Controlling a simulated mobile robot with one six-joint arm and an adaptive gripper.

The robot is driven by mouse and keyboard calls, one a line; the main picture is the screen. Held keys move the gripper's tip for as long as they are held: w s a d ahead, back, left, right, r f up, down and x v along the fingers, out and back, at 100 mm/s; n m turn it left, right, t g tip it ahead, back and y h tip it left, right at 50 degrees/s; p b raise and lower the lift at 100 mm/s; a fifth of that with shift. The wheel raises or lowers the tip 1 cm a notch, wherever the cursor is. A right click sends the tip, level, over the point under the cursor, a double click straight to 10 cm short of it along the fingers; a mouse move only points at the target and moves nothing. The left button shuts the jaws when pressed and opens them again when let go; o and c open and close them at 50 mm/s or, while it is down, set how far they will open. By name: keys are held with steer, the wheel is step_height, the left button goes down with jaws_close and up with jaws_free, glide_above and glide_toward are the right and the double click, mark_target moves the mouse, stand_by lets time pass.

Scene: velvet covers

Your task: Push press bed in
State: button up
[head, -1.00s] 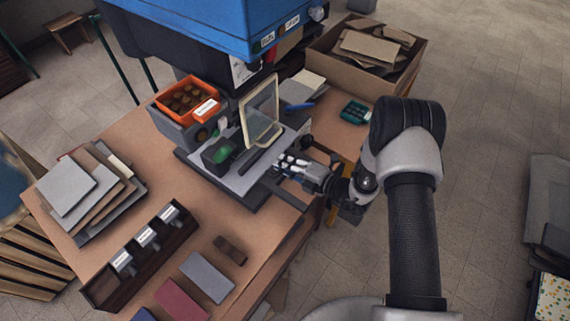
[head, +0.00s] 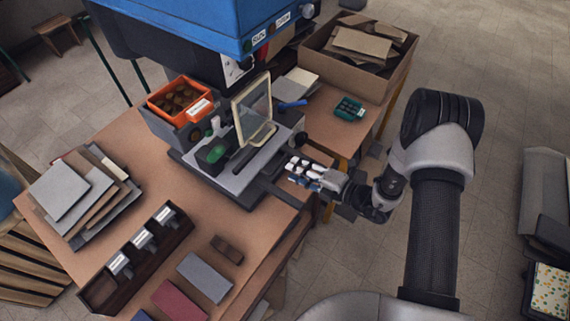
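The press stands at the back of the wooden table, with its blue upper housing (head: 185,22) above. Its flat grey bed (head: 231,180) sits low under the housing, on a dark base. A cream-framed clear guard (head: 252,112) stands upright over the bed, and a green knob (head: 216,153) and a dark bar lie on it. A dark rail (head: 281,193) extends from the bed's front right side. My gripper (head: 291,168) is just right of the bed, beside the rail, and looks apart from the bed. Its finger opening is too small to judge; I see nothing held.
An orange bin (head: 165,107) stands left of the press. A cardboard box (head: 345,72) of scraps is at the back right, near a teal tray (head: 349,108). Stacked boards (head: 60,190) and a dark rack (head: 100,293) are at left. The floor at right is mostly open.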

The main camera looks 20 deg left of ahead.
steer(key=shift+v, duration=2.4)
steer(key=p+v, duration=0.5)
steer(key=v, duration=0.3)
steer(key=b+x, duration=0.2)
steer(key=x, duration=1.5)
steer(key=shift+a, duration=0.2)
jaws_close()
